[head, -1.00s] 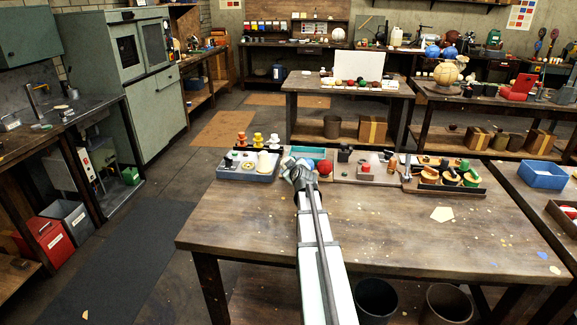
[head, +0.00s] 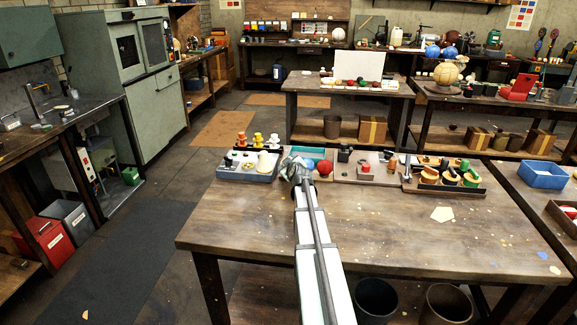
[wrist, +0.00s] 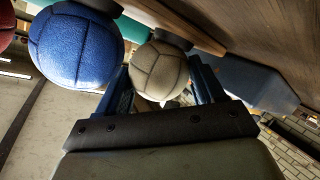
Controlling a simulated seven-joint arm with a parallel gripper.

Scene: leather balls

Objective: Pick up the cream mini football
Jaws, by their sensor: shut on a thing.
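The cream mini football (wrist: 159,72) sits between the two fingers of my gripper (wrist: 160,82) in the wrist view. The fingers are shut on it, one at each side. A blue ball (wrist: 75,48) with seams is close beside it on the left, larger in that picture. In the head view my gripper (head: 296,168) is at the back of the wooden table, by the teal tray (head: 309,152). The cream football is hidden there behind my gripper. I cannot tell whether it still touches what is under it.
A red ball (head: 325,167) is just right of my gripper in the head view. A grey-blue tray (head: 247,170) with small pieces stands to the left. A dark rack (head: 452,190) with colourful pieces is to the right. The table's front (head: 390,235) is mostly clear.

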